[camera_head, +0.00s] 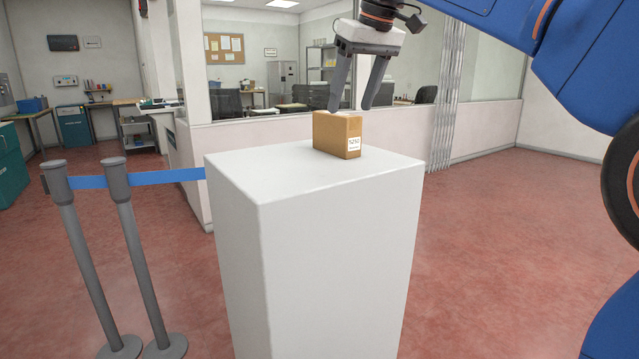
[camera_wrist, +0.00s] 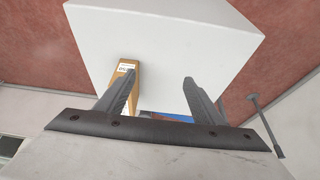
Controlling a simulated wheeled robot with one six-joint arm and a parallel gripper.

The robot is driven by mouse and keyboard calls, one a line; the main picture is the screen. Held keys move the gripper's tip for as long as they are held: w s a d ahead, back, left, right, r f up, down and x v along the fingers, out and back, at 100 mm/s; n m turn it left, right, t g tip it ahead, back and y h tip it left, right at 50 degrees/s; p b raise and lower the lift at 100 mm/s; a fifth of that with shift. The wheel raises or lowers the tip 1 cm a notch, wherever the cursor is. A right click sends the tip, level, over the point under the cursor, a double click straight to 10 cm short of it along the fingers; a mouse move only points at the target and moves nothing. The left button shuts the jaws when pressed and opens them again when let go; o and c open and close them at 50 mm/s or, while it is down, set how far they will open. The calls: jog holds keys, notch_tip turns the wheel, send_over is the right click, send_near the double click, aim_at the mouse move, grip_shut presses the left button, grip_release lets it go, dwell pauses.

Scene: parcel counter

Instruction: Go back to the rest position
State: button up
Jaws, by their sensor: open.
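My gripper (camera_head: 354,101) is open, with its two dark fingers pointing down just above and behind a small brown box (camera_head: 337,135). The box stands upright on top of a white pedestal (camera_head: 250,185) and has a white printed label on its front. In the wrist view, my gripper (camera_wrist: 157,98) has its fingers spread, and the box (camera_wrist: 127,83) shows beside and partly behind the left finger. I cannot tell whether that finger touches the box. Nothing is held between the fingers.
Two grey barrier posts (camera_head: 130,240) with a blue belt (camera_head: 165,177) stand left of the pedestal. A low partition wall with glass (camera_head: 480,130) runs behind it. The red floor (camera_head: 490,240) to the right is clear.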

jog(key=s+d+f+m+h, duration=0.1)
jog(key=s+d+f+m, duration=0.3)
jog(key=s+d+f, duration=1.15)
jog(key=s+d+f+m, duration=0.1)
jog(key=s+d+f, duration=0.1)
jog(key=s+f, duration=0.3)
jog(key=s+d+f+m+h, duration=0.1)
jog(key=s+f, duration=0.4)
jog(key=f, duration=0.7)
jog(key=s+d+f+t, duration=0.1)
jog(key=s+d+f, duration=0.2)
jog(key=f, duration=0.6)
jog(key=shift+s+d+f+m+h, duration=0.15)
jog(key=shift+s+d+m+h, duration=0.2)
jog(key=shift+s, duration=0.8)
